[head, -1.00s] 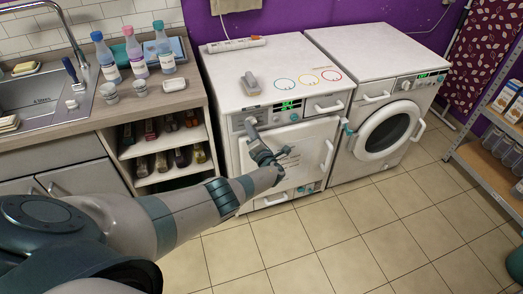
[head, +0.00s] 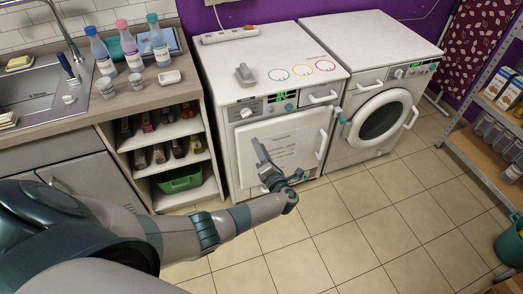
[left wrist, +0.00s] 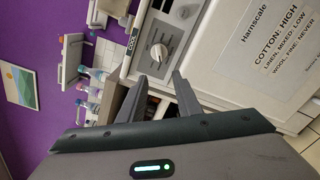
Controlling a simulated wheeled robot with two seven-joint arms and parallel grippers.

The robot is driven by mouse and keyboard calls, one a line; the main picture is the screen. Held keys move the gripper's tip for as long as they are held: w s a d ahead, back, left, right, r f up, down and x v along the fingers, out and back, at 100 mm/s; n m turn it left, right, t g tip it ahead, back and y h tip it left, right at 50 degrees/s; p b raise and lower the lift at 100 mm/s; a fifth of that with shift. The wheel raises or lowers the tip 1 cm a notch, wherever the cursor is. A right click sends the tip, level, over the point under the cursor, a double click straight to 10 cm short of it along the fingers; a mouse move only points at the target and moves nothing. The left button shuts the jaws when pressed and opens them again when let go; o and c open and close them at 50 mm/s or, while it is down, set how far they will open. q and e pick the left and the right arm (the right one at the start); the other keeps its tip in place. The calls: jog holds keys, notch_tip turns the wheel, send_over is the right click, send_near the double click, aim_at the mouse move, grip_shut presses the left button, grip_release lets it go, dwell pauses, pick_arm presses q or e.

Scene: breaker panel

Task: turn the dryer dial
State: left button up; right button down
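The dryer (head: 225,150) is the left one of two white machines. Its dial (head: 246,113) is a round white knob at the left of its front control strip, left of a green display. In the left wrist view the dial (left wrist: 160,53) shows large and uncovered, just beyond the fingertips. My left gripper (head: 272,162) is in front of the dryer door, lower than the dial in the head view. In the left wrist view its two fingers (left wrist: 161,78) are apart with nothing between them, and not touching the dial. My right gripper is not in view.
A second white machine (head: 372,85) with a round door stands right of the dryer. A wooden counter (head: 185,92) with bottles and a sink is on the left, shelves below. A metal shelf rack (head: 470,145) stands at right. The tiled floor (head: 400,225) in front is mostly clear.

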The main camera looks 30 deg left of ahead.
pick_arm(q)
jog(key=shift+v, duration=0.8)
jog(key=s+d+f+n+g+h, duration=0.1)
jog(key=s+f+n+g+h, duration=0.45)
jog(key=s+f, duration=0.85)
jog(key=s+f+n+g+h, duration=0.2)
jog(key=s+f+n, duration=0.75)
jog(key=f, duration=0.85)
jog(key=s+d+f+n+g+h, duration=0.1)
jog(key=s+d+f+n+h, duration=0.1)
jog(key=s+f+n, duration=0.2)
jog(key=s+d+f+n+g+h, duration=0.1)
jog(key=s+n, duration=0.9)
jog(key=s, duration=1)
jog(key=s+d+f+n+g+h, duration=0.1)
jog(key=s+d+f+n+h, duration=0.2)
jog(key=s, duration=0.9)
notch_tip(320, 180, down, 4)
jog(key=d+n, duration=0.2)
jog(key=n, duration=0.1)
jog(key=shift+s+d+r+n, duration=0.2)
jog(key=shift+s+n, duration=0.2)
